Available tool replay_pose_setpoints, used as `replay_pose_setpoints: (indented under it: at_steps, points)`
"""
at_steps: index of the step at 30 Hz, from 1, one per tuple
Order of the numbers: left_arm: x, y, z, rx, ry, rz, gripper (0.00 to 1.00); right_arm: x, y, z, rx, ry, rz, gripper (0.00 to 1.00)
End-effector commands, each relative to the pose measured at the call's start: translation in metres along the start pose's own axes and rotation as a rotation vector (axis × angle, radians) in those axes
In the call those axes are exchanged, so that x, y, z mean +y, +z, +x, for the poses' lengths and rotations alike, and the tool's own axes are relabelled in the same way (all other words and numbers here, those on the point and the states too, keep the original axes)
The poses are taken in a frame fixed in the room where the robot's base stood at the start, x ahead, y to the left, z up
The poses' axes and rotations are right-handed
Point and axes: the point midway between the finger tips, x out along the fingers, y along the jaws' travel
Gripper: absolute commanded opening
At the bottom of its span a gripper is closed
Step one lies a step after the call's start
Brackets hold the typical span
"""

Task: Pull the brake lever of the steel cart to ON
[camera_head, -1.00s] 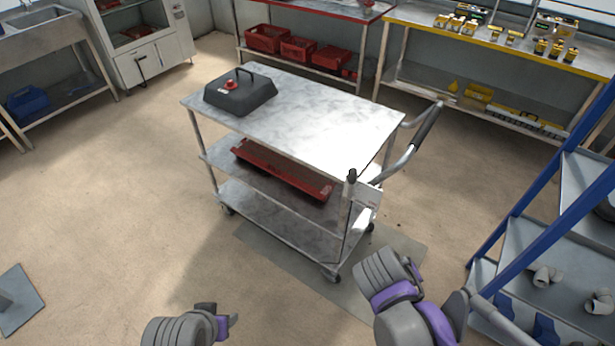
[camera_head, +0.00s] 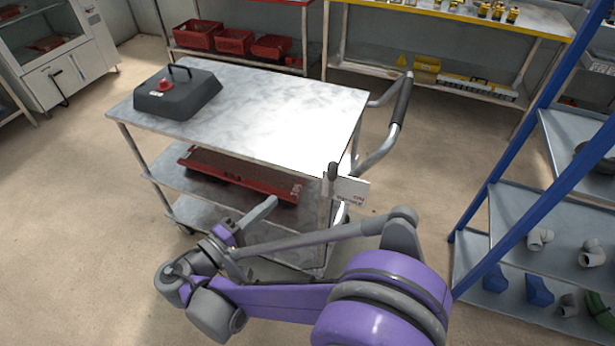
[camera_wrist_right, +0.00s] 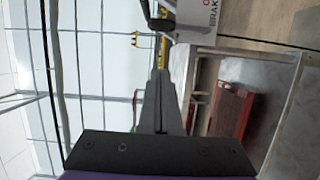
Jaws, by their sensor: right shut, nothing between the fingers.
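The steel cart (camera_head: 250,105) stands ahead with its push handle (camera_head: 402,100) at the right. The brake lever (camera_head: 333,172) shows as a dark knob on the near right corner post, beside a white label plate (camera_head: 352,189). The plate (camera_wrist_right: 210,14) also shows at the top of the right wrist view, with part of the word BRAKE readable. A dark rounded part, perhaps the lever knob (camera_wrist_right: 162,24), is beside it. My right gripper (camera_head: 274,201) is shut and empty, left of the lever and apart from it. The lever's setting cannot be read. My left gripper is out of view.
A dark lidded box (camera_head: 178,95) sits on the cart top, and a red tray (camera_head: 240,180) lies on the middle shelf. A blue-framed rack (camera_head: 520,235) stands close on the right. Open floor lies left of the cart.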

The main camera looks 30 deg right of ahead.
Motion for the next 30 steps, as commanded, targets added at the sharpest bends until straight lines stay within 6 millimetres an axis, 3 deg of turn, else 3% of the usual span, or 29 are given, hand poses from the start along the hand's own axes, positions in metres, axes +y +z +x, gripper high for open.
replay_pose_setpoints:
  at_steps: [8,23,30]
  points:
    - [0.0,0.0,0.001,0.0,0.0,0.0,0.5,0.0,0.0,0.008,-0.001,-0.002,-0.001,0.0]
    - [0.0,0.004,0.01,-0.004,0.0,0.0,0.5,-0.001,0.001,0.105,-0.004,-0.002,-0.002,0.0]
    - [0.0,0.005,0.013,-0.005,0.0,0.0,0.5,-0.001,0.024,0.125,-0.001,-0.002,-0.002,0.0]
